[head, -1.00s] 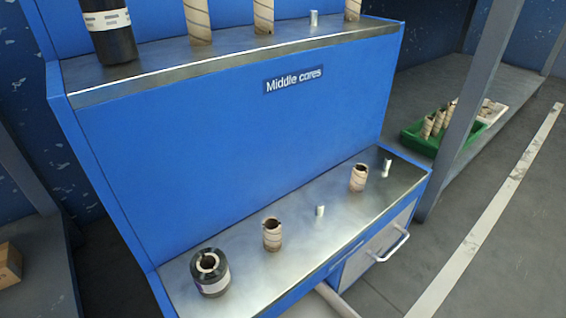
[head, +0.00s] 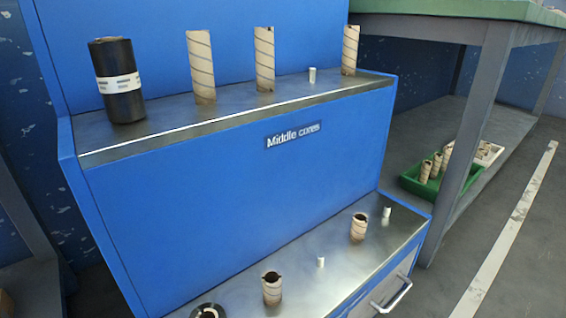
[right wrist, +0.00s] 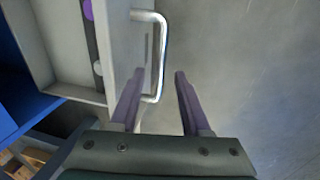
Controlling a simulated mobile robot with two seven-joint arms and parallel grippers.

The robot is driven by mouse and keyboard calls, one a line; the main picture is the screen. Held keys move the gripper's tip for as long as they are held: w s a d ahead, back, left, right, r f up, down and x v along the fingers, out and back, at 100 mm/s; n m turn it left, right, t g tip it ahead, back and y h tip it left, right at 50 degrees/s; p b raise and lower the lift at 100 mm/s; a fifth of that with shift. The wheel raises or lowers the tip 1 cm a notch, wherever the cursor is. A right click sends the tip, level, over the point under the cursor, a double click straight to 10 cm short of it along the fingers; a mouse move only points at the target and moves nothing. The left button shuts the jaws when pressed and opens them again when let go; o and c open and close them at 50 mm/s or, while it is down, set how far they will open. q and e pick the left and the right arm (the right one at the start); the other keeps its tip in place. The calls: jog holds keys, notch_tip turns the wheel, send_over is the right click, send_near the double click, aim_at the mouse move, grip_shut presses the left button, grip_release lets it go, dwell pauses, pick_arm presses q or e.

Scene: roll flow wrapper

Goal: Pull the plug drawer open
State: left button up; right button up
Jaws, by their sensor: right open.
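In the right wrist view a light grey drawer (right wrist: 117,57) stands out from a blue body, its inside partly showing. A silver bar handle (right wrist: 162,50) is on its front. My right gripper (right wrist: 160,75) is open, with its fingertips on either side of the handle's lower part; I cannot tell whether they touch it. In the head view a grey drawer front with a bar handle (head: 394,297) shows at the bottom right, partly cut off. Neither gripper shows in the head view.
The blue stand (head: 230,170) has metal shelves with several cardboard cores (head: 264,60) and a black roll (head: 117,82). A green tray (head: 428,184) of cores lies under a table at right. Grey floor (right wrist: 250,75) beside the handle is clear.

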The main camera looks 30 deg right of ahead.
notch_tip(320, 180, up, 8)
jog(key=s+p, duration=0.1)
jog(key=p, duration=0.5)
jog(key=shift+s, duration=0.25)
jog(key=shift+d, duration=0.1)
jog(key=w+r+m+p, duration=0.45)
jog(key=r+p, duration=0.75)
jog(key=r, duration=0.5)
jog(key=w+r+m+t+p, duration=0.1)
jog(key=w+r+m+p, duration=0.35)
jog(key=r+p, duration=0.95)
jog(key=w+r+m+p, duration=0.3)
jog(key=w+r+p, duration=0.45)
jog(key=r, duration=1.25)
notch_tip(320, 180, up, 62)
jog(key=s+m+p, duration=0.1)
jog(key=m+p, duration=0.3)
jog(key=p, duration=4.9)
jog(key=shift+s+r+m, duration=0.15)
jog(key=shift+s+m, duration=0.25)
